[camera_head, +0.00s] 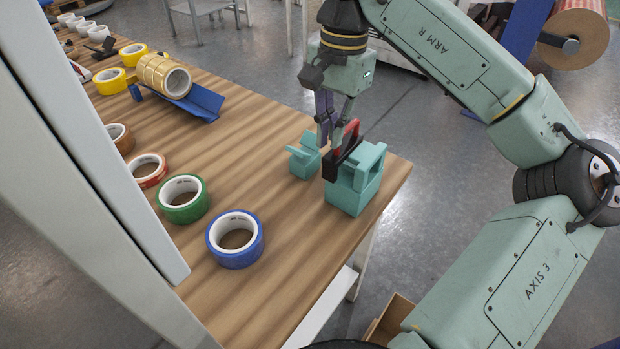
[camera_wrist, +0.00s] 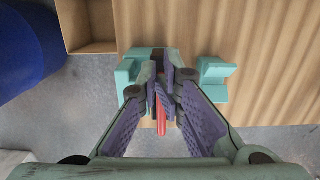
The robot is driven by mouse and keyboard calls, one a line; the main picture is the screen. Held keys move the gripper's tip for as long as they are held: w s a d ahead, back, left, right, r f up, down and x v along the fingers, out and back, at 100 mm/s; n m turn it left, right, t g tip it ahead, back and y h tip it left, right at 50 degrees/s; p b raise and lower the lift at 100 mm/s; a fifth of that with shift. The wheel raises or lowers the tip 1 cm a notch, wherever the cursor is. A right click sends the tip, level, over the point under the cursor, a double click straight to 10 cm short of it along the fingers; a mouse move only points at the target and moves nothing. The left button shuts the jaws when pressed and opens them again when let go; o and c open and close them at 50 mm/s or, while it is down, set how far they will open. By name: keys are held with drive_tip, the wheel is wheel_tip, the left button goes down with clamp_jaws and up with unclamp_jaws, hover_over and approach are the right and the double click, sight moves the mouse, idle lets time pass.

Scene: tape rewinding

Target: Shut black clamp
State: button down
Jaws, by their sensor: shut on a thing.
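The black clamp (camera_head: 341,163) has a dark body and a red handle (camera_head: 351,129). It stands upright against the left side of a teal block-shaped fixture (camera_head: 350,195) near the table's right edge. My gripper (camera_head: 330,137) points down over the clamp, its purple fingers shut on it near the red handle. In the wrist view my gripper (camera_wrist: 162,88) has its fingers drawn close together. The red handle (camera_wrist: 161,118) shows below and between the fingertips. The fingers hide part of the clamp, so its exact contact cannot be told.
A smaller teal fixture (camera_head: 304,160) stands just left of the clamp. Blue (camera_head: 235,240), green (camera_head: 183,199) and red (camera_head: 149,171) tape rolls line the table's left side. The table's middle is clear.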

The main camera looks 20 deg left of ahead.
sight(354, 124)
drive_tip(key=shift+w+d+r+p, duration=0.2)
drive_tip(key=shift+w+p, duration=0.05)
drive_tip(key=shift+w, duration=0.35)
drive_tip(key=shift+w+d+r+p, duration=0.15)
drive_tip(key=shift+w+p, duration=0.05)
drive_tip(key=shift+w, duration=0.4)
drive_tip(key=shift+w+d+f, duration=0.25)
drive_tip(key=shift+w+f, duration=0.05)
drive_tip(key=shift+w, duration=0.35)
drive_tip(key=shift+w+d+f, duration=0.25)
drive_tip(key=shift+w+f, duration=0.05)
drive_tip(key=shift+w, duration=0.35)
drive_tip(key=shift+w+d+f, duration=0.4)
drive_tip(key=shift+w+f, duration=0.1)
drive_tip(key=shift+w, duration=0.25)
drive_tip(key=r+p, duration=0.2)
drive_tip(key=shift+w+d+r, duration=0.1)
drive_tip(key=shift+w+r, duration=0.25)
drive_tip(key=shift+w, duration=0.05)
drive_tip(key=shift+w+r, duration=0.15)
drive_tip(key=shift+r, duration=0.15)
drive_tip(key=shift+s+r, duration=0.15)
drive_tip(key=shift+r, duration=1.05)
drive_tip(key=shift+s+r, duration=0.15)
drive_tip(key=shift+r, duration=1)
drive_tip(key=shift+f, duration=0.1)
